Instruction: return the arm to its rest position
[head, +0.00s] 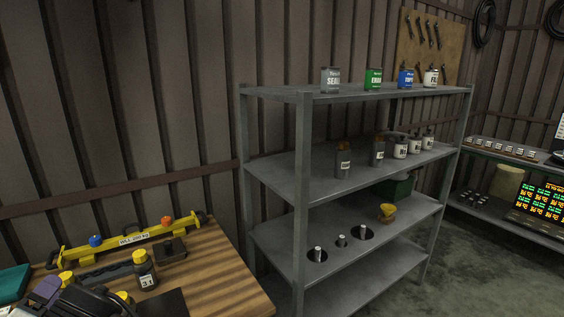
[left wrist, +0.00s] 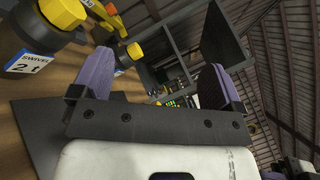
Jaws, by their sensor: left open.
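My left gripper (head: 48,290) is low at the left of the head view, over the wooden bench. In the left wrist view its two purple fingers (left wrist: 156,84) stand wide apart with nothing between them. Part of my black left arm covers the bench's near left corner. My right arm and gripper are not in view.
Yellow-capped items (left wrist: 62,12) sit close beside the left gripper. A grey shelf unit (head: 303,190) with cans and bottles stands right of the bench.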

